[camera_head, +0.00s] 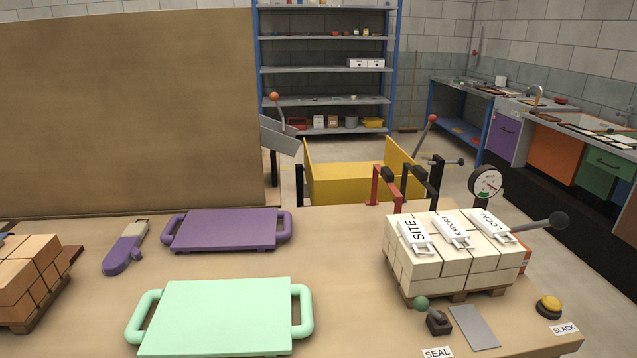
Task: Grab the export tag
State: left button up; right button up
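The export tag (453,232) is a white tag with dark lettering. It lies on top of the stack of cream bricks (435,266) at the right of the table. It is the middle one of three tags, with the site tag (413,237) to its left and the local tag (489,227) to its right. Neither of my grippers shows in the head view.
The bricks stand on a wooden pallet (452,296). A green-knobbed lever (435,318) and a yellow button (548,306) stand in front, a gauge (486,182) behind. A dark-knobbed lever (545,222) is at right. Mint (220,318) and purple (226,230) handled boards lie left.

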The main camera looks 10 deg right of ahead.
aim_at(449, 228)
jog(key=l+z, duration=0.1)
jog(key=l, duration=0.8)
jog(key=i+l+z, duration=0.1)
jog(key=l, duration=0.85)
